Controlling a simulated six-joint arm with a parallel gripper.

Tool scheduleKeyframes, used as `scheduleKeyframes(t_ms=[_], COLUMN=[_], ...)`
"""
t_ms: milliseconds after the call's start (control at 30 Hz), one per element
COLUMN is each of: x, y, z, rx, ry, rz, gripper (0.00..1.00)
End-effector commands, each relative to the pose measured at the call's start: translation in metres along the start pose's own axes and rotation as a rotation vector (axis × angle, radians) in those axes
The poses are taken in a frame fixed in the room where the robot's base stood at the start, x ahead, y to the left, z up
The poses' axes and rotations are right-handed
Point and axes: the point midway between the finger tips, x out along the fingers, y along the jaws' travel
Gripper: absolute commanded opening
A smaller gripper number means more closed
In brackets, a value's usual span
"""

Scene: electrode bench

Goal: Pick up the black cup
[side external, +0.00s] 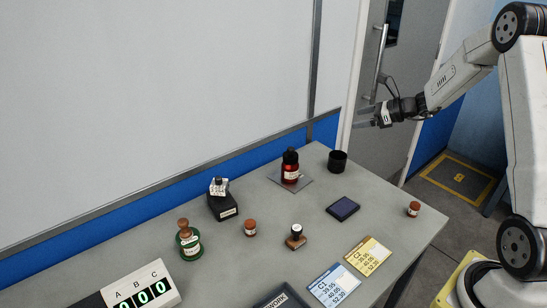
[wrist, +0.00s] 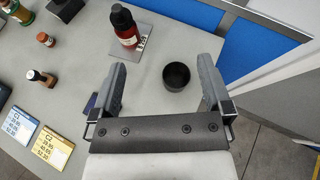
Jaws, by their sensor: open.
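The black cup (side external: 337,161) stands upright near the far right edge of the grey table in the side external view. In the wrist view the black cup (wrist: 176,77) shows from above, with its round opening facing up. My gripper (side external: 364,118) is above the table, higher than the cup and a little to its right in the side external view. In the wrist view my gripper (wrist: 164,75) has its two fingers wide apart, and the cup appears between them, nearer the right finger. The gripper is empty.
A red bottle (side external: 290,168) on a grey pad stands left of the cup. A dark blue ink pad (side external: 343,208) lies in front of it. A small brown-capped jar (side external: 414,209) sits near the right edge. A white wall (side external: 150,80) stands behind the table.

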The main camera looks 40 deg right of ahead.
Motion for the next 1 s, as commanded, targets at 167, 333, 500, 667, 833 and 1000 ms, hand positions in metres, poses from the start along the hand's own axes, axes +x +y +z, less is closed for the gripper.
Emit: scheduleKeyframes(t_ms=[167,333,500,667,833,1000], x=[0.0,0.018,0.037,0.052,0.058,0.059], y=[-0.023,-0.019,-0.015,-0.013,-0.012,-0.012], z=[-0.024,-0.06,-0.1,-0.128,-0.141,-0.142], rx=[0.105,0.101,0.099,0.094,0.093,0.091], ry=[-0.058,-0.055,-0.055,-0.056,-0.057,-0.057], rz=[-0.064,-0.062,-0.062,-0.062,-0.063,-0.063], gripper=[1.0,1.0,1.0,1.0,1.0,1.0])
